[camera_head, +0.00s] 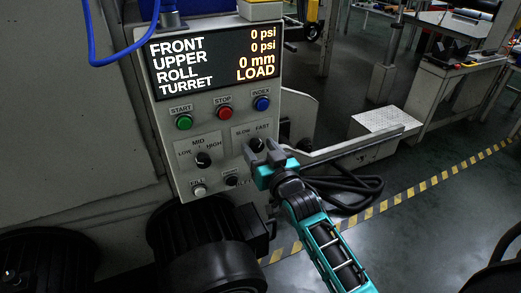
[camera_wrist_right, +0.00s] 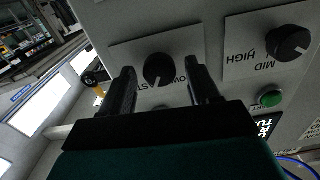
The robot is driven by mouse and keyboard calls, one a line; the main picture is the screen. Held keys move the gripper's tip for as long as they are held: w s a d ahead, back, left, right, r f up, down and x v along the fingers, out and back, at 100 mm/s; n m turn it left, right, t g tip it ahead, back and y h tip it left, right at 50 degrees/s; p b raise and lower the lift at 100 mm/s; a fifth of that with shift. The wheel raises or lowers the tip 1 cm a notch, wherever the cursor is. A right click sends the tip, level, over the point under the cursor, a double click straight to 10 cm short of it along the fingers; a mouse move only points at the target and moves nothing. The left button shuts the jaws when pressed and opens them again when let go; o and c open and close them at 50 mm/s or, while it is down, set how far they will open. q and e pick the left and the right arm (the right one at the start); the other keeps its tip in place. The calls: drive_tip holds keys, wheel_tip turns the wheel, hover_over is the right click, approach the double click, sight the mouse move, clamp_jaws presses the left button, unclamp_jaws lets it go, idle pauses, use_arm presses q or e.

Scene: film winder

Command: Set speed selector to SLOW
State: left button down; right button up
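The speed selector is a black knob (camera_head: 257,144) on a pale plate marked SLOW and FAST, at the lower right of the control panel. My right gripper (camera_head: 263,155) is at this knob and partly covers it in the head view. In the right wrist view, which is upside down, the knob (camera_wrist_right: 158,68) sits between the two spread fingers of the right gripper (camera_wrist_right: 163,82), with a gap on each side. A finger covers part of the SLOW label. I cannot tell which way the knob's pointer faces. My left gripper is out of view.
The LOW/MID/HIGH knob (camera_head: 202,160) is left of the selector. Green START (camera_head: 184,122), red STOP (camera_head: 224,112) and blue INDEX (camera_head: 262,103) buttons are above, under the display (camera_head: 215,62). A metal bar (camera_head: 345,148) extends to the right.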

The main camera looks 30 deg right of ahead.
drive_tip(key=c, duration=1)
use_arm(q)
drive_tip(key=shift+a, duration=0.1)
use_arm(e)
drive_tip(key=shift+o, duration=0.2)
drive_tip(key=shift+r+n+p, duration=0.15)
drive_tip(key=shift+n+p, duration=0.25)
drive_tip(key=shift+p, duration=0.1)
drive_tip(key=n+p, duration=0.2)
drive_tip(key=n, duration=0.1)
drive_tip(key=shift+p, duration=0.3)
drive_tip(key=n+p, duration=0.1)
drive_tip(key=n, duration=0.2)
drive_tip(key=shift+a+n+p, duration=0.1)
drive_tip(key=shift+n+p, duration=0.2)
drive_tip(key=shift+p, duration=0.05)
drive_tip(key=n, duration=0.3)
drive_tip(key=shift+f+n+p, duration=0.2)
drive_tip(key=shift+n+p, duration=0.15)
drive_tip(key=shift+n, duration=0.05)
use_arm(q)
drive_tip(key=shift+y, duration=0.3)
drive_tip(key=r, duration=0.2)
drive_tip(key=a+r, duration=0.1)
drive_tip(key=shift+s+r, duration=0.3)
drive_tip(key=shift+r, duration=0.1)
use_arm(e)
drive_tip(key=shift+n, duration=0.3)
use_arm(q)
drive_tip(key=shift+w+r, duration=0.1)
